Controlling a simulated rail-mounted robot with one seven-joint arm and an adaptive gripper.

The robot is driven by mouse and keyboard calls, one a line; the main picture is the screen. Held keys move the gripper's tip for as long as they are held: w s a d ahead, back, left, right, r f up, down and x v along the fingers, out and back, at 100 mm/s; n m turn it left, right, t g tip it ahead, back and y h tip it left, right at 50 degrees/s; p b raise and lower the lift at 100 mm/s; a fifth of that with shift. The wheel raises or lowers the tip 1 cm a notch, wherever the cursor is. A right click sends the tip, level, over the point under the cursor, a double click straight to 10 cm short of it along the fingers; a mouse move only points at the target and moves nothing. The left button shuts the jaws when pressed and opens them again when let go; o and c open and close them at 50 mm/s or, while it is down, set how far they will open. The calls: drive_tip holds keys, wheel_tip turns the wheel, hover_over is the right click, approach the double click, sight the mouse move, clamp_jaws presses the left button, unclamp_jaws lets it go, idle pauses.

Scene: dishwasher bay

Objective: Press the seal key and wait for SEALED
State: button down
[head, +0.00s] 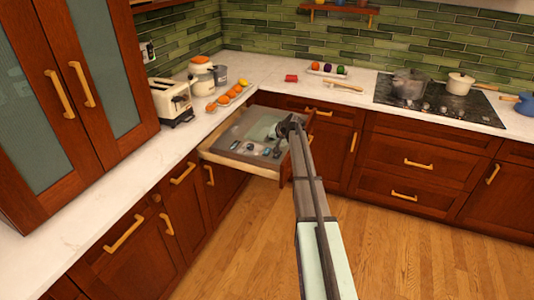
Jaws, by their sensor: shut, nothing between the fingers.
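An open drawer (246,169) stands out from the corner cabinets. Inside it is a grey surface with a pale greenish area (262,131) and a row of several small dark and blue items (257,150). I cannot tell which of these, if any, is the seal key, and no SEALED sign is legible. My arm reaches up from the bottom of the view. My gripper (285,128) is a small dark shape over the right back part of the drawer, shut and empty. It hides part of the drawer there. I cannot tell whether it touches anything.
A toaster (173,100), a jar-like appliance (201,76) and a row of orange items (229,97) stand on the counter left of the drawer. A hob (437,102) with a grey pot (409,84) and a cream pot (460,83) lies right. The wooden floor is clear.

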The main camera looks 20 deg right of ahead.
sight(268, 152)
drive_tip(key=shift+f+b, duration=0.95)
drive_tip(key=shift+f, duration=0.8)
drive_tip(key=shift+f, duration=0.1)
drive_tip(key=shift+f+b, duration=0.35)
drive_tip(key=shift+b, duration=0.15)
drive_tip(key=shift+f+b, duration=0.35)
drive_tip(key=shift+f, duration=0.1)
idle(0.5)
drive_tip(key=shift+r, duration=0.1)
idle(0.3)
drive_tip(key=shift+r, duration=0.75)
drive_tip(key=shift+r, duration=0.1)
drive_tip(key=shift+r+p, duration=0.75)
drive_tip(key=shift+r, duration=1.75)
